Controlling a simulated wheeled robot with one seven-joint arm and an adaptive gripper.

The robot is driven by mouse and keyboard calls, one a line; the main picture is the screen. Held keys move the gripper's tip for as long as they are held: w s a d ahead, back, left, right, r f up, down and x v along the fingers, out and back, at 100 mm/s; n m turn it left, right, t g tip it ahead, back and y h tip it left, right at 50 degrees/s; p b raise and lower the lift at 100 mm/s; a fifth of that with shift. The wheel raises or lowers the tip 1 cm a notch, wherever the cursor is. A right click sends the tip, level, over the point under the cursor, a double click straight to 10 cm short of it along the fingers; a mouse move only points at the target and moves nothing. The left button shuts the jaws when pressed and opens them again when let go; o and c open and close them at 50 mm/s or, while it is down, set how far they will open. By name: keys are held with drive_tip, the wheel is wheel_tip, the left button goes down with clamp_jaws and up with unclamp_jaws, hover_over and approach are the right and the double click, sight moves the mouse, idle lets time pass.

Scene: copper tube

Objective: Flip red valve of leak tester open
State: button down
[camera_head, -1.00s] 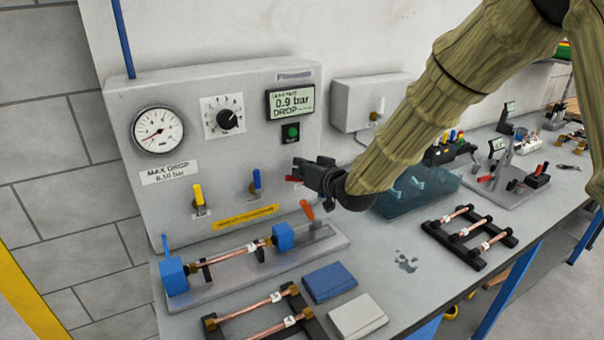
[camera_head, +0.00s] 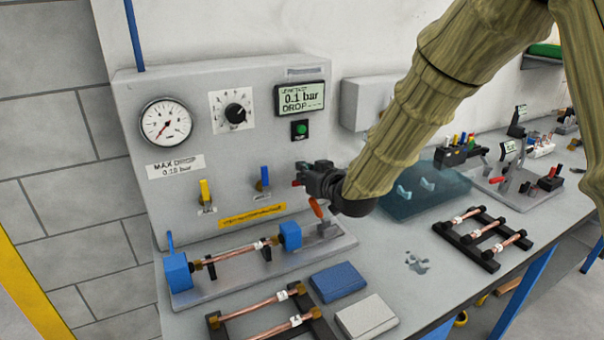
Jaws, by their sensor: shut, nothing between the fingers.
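The leak tester (camera_head: 180,100) is a grey panel against the wall. Its display (camera_head: 300,97) reads 0.1 bar, and the gauge (camera_head: 166,121) needle points down to the left. The yellow valve (camera_head: 205,191) and blue valve (camera_head: 265,177) have upright levers. Only a small red end of the red valve (camera_head: 296,183) shows at the left of my gripper (camera_head: 306,174); the rest is hidden, so I cannot tell its full angle. My gripper is shut and empty, close in front of the panel at that valve; contact is unclear.
A copper tube (camera_head: 238,252) sits between blue blocks below the panel, with an orange-handled clamp (camera_head: 317,208) just below my gripper. Blue (camera_head: 338,282) and grey (camera_head: 366,317) pads and tube racks (camera_head: 481,238) lie on the bench.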

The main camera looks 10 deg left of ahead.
drive_tip(key=shift+r, duration=0.1)
wheel_tip(320, 180, up, 5)
drive_tip(key=p, duration=0.3)
drive_tip(key=shift+f, duration=0.2)
drive_tip(key=b+v, duration=0.2)
drive_tip(key=v, duration=0.7)
drive_tip(key=shift+s+d+f+b, duration=0.25)
drive_tip(key=shift+s+b, duration=0.1)
drive_tip(key=shift+s, duration=0.1)
